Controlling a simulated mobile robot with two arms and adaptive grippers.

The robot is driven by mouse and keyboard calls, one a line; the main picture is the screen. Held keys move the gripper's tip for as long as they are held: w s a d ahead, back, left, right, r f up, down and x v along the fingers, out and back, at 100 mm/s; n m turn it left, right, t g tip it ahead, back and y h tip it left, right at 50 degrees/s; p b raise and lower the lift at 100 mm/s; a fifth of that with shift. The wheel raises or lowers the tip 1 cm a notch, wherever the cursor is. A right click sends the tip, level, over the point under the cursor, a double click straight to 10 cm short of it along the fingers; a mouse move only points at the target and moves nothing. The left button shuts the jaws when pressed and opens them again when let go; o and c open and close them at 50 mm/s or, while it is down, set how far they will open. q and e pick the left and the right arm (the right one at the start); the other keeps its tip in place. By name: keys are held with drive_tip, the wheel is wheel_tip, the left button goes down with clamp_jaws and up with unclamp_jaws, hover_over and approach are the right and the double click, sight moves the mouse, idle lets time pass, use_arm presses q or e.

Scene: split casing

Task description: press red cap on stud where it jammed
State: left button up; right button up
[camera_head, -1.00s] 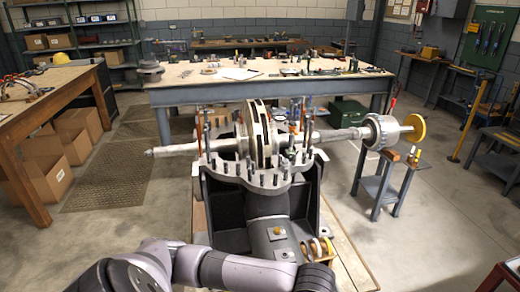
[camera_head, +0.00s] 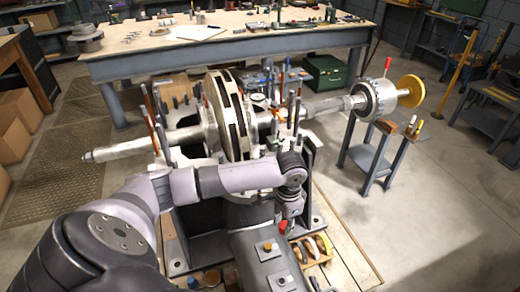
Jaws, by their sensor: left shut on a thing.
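The lower half of the split casing stands in the middle, its flange ringed with upright studs and a bladed rotor (camera_head: 228,115) lying across it. My left arm comes in from the left across the front of the casing. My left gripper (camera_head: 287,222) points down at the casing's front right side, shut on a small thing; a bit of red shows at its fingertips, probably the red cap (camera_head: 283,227). The stud under it is hidden, so I cannot tell whether the cap touches one. Reddish studs stand at the left (camera_head: 153,135) and behind the rotor. My right gripper is not in view.
A tray of rings (camera_head: 318,247) sits at front right. A long workbench (camera_head: 240,45) stands behind.

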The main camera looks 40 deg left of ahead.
use_arm(q)
drive_tip(key=w+a+m+b, duration=0.1)
drive_tip(key=w+a+m, duration=0.1)
drive_tip(key=w+a, duration=0.2)
drive_tip(key=w+a+r+m+b, duration=0.1)
drive_tip(key=w+a+m+b, duration=0.1)
drive_tip(key=a, duration=0.7)
drive_tip(key=w+a+r+m+b, duration=0.1)
drive_tip(key=w+a+m, duration=0.2)
drive_tip(key=w+a, duration=0.3)
drive_tip(key=shift+w+a+m+b, duration=0.15)
drive_tip(key=shift+a+m+b, duration=0.15)
drive_tip(key=shift+a, duration=0.5)
drive_tip(key=shift+a+r, duration=0.1)
drive_tip(key=shift+a, duration=0.1)
wheel_tip(320, 180, down, 5)
drive_tip(key=b, duration=0.5)
drive_tip(key=shift+a, duration=0.1)
drive_tip(key=shift+f, duration=0.2)
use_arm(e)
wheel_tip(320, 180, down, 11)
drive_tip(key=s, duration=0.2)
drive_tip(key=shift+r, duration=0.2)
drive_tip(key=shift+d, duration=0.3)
use_arm(q)
drive_tip(key=shift+f, duration=0.15)
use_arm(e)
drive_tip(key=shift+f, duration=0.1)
